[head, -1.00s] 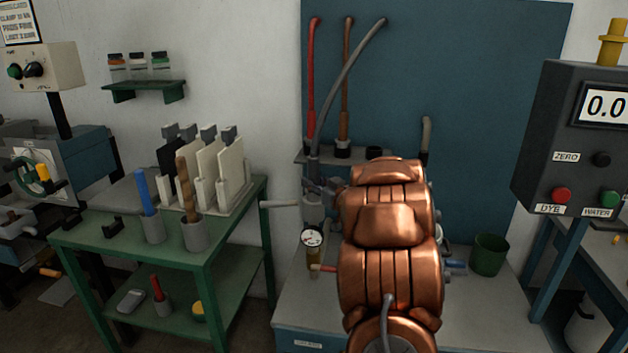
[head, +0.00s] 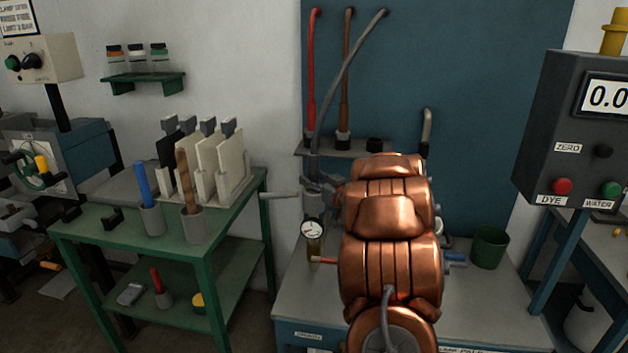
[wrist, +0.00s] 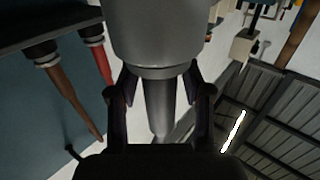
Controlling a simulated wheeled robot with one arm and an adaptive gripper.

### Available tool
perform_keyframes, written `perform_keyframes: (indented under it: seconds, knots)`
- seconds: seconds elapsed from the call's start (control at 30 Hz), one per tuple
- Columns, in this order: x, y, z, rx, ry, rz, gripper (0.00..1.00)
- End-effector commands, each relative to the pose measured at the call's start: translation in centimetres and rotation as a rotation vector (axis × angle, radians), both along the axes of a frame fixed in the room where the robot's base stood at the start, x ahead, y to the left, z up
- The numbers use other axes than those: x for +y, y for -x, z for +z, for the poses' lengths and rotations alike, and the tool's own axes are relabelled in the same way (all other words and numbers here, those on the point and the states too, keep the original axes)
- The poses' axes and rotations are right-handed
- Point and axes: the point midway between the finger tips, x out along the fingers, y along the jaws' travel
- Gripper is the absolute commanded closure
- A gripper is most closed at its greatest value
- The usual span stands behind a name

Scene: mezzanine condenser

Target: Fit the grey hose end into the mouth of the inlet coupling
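The grey hose (head: 348,68) hangs from the top of the blue panel and runs down left to my gripper (head: 322,186), which is partly hidden behind my copper arm. In the wrist view, my gripper (wrist: 158,88) has its two dark fingers closed on either side of the grey hose, at the wide grey hose end (wrist: 155,40). The hose narrows away beyond the fingers. A small grey cylindrical part (head: 310,204) stands just below the gripper, above a gauge. I cannot tell whether it is the inlet coupling or the hose end. The coupling's mouth is not clearly visible.
A red hose (head: 312,75) and a brown hose (head: 346,75) stand in the rack (head: 360,150) behind. A round gauge (head: 312,229) and a grey rod (head: 280,195) are close to the gripper. A green cup (head: 489,248) stands on the bench at right.

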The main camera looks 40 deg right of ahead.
Motion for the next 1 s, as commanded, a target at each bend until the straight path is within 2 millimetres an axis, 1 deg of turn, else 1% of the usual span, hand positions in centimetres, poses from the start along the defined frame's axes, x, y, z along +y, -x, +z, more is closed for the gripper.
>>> perform_keyframes:
  seconds: [0.03, 0.07, 0.37, 0.47, 0.57, 0.8, 1.0]
  knots:
    - [0.0, 0.0, 0.0, 0.0, 0.0, 0.0, 0.42]
    - [0.0, 0.0, 0.0, 0.0, 0.0, 0.0, 0.39]
    - [0.0, 0.1, -0.1, 0.001, 0.0, 0.0, 0.39]
    - [0.0, 0.5, 0.0, 0.0, 0.0, -0.001, 0.39]
    - [0.1, 1.6, 0.1, -0.001, 0.002, -0.002, 0.39]
    - [0.6, 6.1, 0.0, 0.001, 0.0, -0.004, 0.39]
    - [1.1, 9.4, 0.0, 0.0, 0.0, -0.004, 0.39]
